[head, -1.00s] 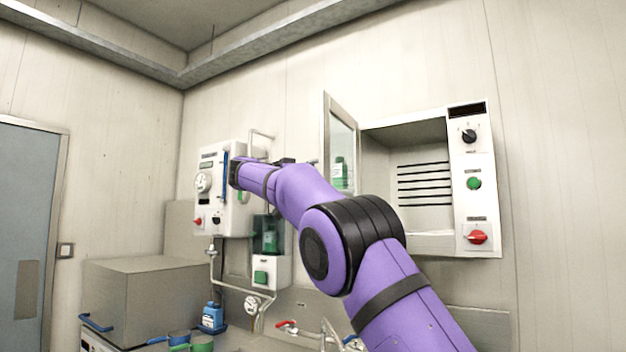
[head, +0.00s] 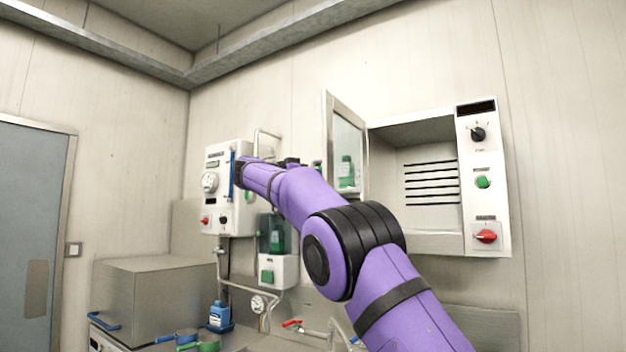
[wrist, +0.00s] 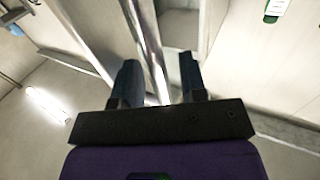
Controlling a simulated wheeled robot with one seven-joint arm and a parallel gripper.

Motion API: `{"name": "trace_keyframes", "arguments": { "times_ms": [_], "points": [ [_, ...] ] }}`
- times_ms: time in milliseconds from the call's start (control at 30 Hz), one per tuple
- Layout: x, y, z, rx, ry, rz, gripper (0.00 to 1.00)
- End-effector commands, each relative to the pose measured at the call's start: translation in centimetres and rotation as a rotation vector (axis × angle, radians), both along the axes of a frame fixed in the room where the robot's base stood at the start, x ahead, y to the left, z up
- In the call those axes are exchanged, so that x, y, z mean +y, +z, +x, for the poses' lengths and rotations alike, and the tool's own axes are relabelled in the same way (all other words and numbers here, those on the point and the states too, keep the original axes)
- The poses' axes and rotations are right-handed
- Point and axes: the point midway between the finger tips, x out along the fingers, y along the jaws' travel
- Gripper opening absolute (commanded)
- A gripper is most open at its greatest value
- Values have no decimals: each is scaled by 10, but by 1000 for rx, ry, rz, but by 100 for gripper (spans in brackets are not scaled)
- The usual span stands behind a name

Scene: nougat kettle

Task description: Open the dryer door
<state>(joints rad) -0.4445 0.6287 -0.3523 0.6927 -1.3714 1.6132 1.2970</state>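The dryer is the wall cabinet with a white control panel (head: 484,205) and dark slots in its back. Its framed glass door (head: 348,140) is hinged at the left of the opening and stands swung outward, so the inside shows. My purple arm crosses in front and its far end lies left of the door. In the wrist view, my gripper (wrist: 160,72) has its two dark fingers apart, with a shiny metal bar (wrist: 149,45) running between them. Whether the bar touches a finger is unclear. The fingertips are not clear in the head view.
Left of the dryer hang a white wall unit (head: 226,190) and a dispenser (head: 272,268) with pipes. Below are a grey box (head: 160,295), a blue bottle (head: 219,315) and a red-handled tap (head: 292,323). A blue-grey room door (head: 30,230) is far left.

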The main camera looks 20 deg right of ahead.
Motion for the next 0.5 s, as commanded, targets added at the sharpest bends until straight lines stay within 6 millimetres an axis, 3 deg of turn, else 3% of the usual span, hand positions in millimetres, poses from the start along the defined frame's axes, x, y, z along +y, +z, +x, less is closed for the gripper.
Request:
{"name": "trace_keyframes", "arguments": {
  "times_ms": [267,500],
  "points": [
    [16,0,-2,1,3,0,39],
    [60,-1,-9,0,3,-1,39]
  ]
}}
